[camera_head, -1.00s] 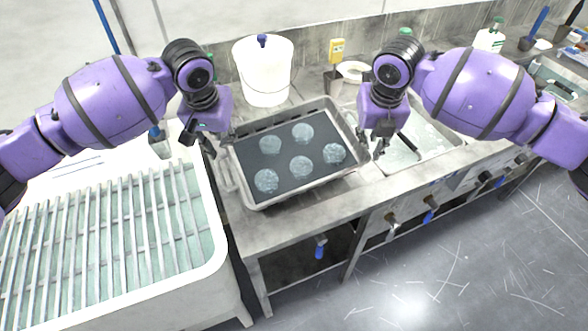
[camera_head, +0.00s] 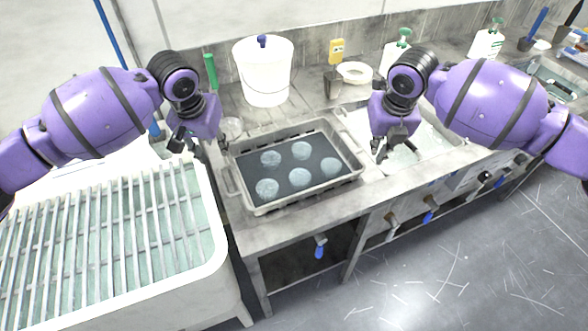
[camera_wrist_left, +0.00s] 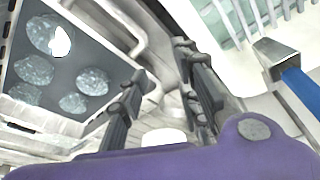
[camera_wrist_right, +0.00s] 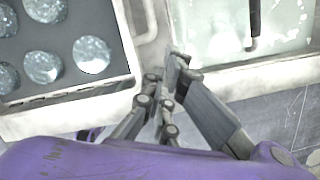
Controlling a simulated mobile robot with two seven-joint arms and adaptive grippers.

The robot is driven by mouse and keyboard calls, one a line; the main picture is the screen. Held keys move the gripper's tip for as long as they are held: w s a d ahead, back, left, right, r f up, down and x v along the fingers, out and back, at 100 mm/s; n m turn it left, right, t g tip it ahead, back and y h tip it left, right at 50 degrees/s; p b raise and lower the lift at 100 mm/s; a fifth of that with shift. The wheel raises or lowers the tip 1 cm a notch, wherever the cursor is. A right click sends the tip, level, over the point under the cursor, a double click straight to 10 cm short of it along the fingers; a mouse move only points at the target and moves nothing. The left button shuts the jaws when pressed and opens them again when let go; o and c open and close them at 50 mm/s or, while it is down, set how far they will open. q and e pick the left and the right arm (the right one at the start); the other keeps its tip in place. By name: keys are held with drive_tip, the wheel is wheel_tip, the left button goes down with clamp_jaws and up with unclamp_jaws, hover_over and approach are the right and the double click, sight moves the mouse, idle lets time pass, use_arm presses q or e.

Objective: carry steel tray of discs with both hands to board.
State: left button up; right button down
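The steel tray (camera_head: 290,203) sits level on the grey counter in the head view, left of the sink. Several round, speckled pale discs (camera_head: 301,150) lie on its dark floor. They also show in the left wrist view (camera_wrist_left: 34,70) and the right wrist view (camera_wrist_right: 92,54). My left gripper (camera_head: 200,146) is open beside the tray's left end, apart from the handle bar (camera_wrist_left: 128,30). My right gripper (camera_head: 381,151) is just off the tray's right end; its fingers are close together with a narrow gap and hold nothing visible. I cannot tell a separate board from the counter.
A white bucket (camera_head: 263,75) stands behind the tray. A sink (camera_head: 428,146) with pale liquid is to the right. A white tub with a slatted rack (camera_head: 120,245) is at the left. Bottles (camera_head: 487,42) stand farther back. The counter's front strip is clear.

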use_arm(q)
drive_tip(key=shift+f, duration=0.15)
use_arm(e)
drive_tip(key=shift+d+f, duration=0.1)
drive_tip(key=shift+f, duration=0.05)
use_arm(q)
drive_tip(key=shift+a, duration=0.15)
use_arm(e)
drive_tip(key=c, duration=1.8)
unclamp_jaws()
drive_tip(key=shift+d, duration=0.1)
drive_tip(key=shift+r, duration=0.2)
use_arm(q)
drive_tip(key=v, duration=1.2)
use_arm(e)
drive_tip(key=v, duration=1.1)
drive_tip(key=shift+r, duration=0.3)
use_arm(q)
drive_tip(key=shift+w, duration=0.1)
